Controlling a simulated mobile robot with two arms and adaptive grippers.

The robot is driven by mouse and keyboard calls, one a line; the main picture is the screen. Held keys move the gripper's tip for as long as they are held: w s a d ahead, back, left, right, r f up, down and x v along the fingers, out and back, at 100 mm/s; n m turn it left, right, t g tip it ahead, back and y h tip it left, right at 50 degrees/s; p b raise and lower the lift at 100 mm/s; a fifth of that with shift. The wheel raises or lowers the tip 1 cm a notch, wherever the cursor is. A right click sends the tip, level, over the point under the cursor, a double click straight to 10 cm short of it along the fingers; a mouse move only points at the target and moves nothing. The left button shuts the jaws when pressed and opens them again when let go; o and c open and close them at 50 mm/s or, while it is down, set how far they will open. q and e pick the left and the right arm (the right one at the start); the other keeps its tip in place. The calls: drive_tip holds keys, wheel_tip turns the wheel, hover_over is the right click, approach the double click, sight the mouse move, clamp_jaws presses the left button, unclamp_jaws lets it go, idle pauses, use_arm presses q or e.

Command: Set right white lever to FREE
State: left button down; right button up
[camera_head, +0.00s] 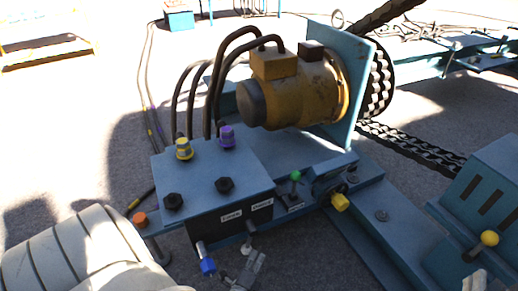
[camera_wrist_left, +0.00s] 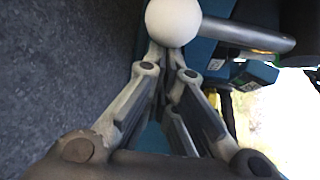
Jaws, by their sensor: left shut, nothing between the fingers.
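The white lever shows in the left wrist view as a round white knob (camera_wrist_left: 173,22) on a grey metal shaft (camera_wrist_left: 245,36) that runs off to the right. In the head view its pale knob (camera_head: 246,248) is small, below the labelled front of the blue box (camera_head: 215,180). My left gripper (camera_head: 255,262) is just below and in front of it there. In the left wrist view my left gripper (camera_wrist_left: 165,58) has its fingers together and empty, with the tips right by the knob. I cannot tell whether they touch. The lever's setting cannot be read.
A blue-knobbed lever (camera_head: 207,266) hangs to the left of the gripper. A green knob (camera_head: 295,175) and yellow knob (camera_head: 340,202) are to the right. A yellow motor (camera_head: 290,90) stands behind. A pale fingertip, apparently my right gripper (camera_head: 475,281), shows near another yellow knob (camera_head: 489,238).

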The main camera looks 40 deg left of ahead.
use_arm(q)
drive_tip(key=shift+m+g, duration=0.3)
drive_tip(key=shift+s+a+r+p, duration=0.3)
drive_tip(key=shift+s+p, duration=0.3)
drive_tip(key=shift+s, duration=0.2)
drive_tip(key=shift+s+a+r+p, duration=0.2)
drive_tip(key=shift+s+a+p, duration=0.15)
drive_tip(key=shift+s+p, duration=0.35)
drive_tip(key=shift+s+a+r+p, duration=0.3)
drive_tip(key=shift+s+p, duration=0.25)
drive_tip(key=shift+s, duration=0.3)
use_arm(e)
drive_tip(key=s+d+f+g+h, duration=0.1)
drive_tip(key=s+f+g, duration=0.3)
drive_tip(key=f, duration=0.4)
drive_tip(key=s+d+f+g+h, duration=0.2)
drive_tip(key=s+d+f+g, duration=0.1)
drive_tip(key=s+f+g, duration=0.2)
drive_tip(key=shift+s+d+f+m+g, duration=0.15)
drive_tip(key=shift+d+f+m+g, duration=0.2)
drive_tip(key=shift+f+g, duration=0.8)
drive_tip(key=shift+f+t, duration=0.2)
drive_tip(key=shift+t, duration=0.05)
use_arm(q)
drive_tip(key=shift+f, duration=0.1)
